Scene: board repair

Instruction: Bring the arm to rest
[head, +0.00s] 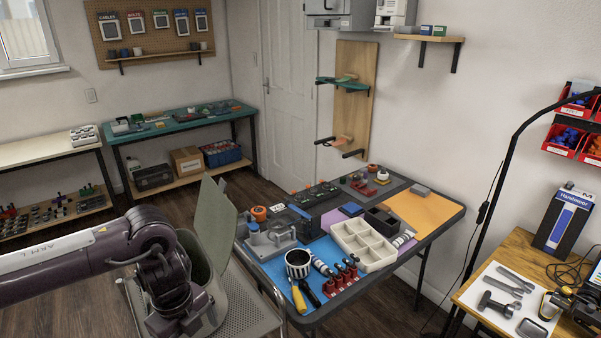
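My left arm (75,258) comes in from the left and bends down at a dark joint near the lower middle-left. Its gripper is below the bottom edge or hidden, so its fingers do not show. The arm is in front of a grey-green bin (217,232) with a raised lid and a perforated metal cart (253,312). No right arm or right gripper shows in the head view.
A folding worktable (452,211) stands right of the arm. It bears a white divided tray (363,245), a striped cup (298,262), screwdrivers and small parts. A wooden bench (469,297) with tools is at the lower right. Open floor (376,313) lies between them.

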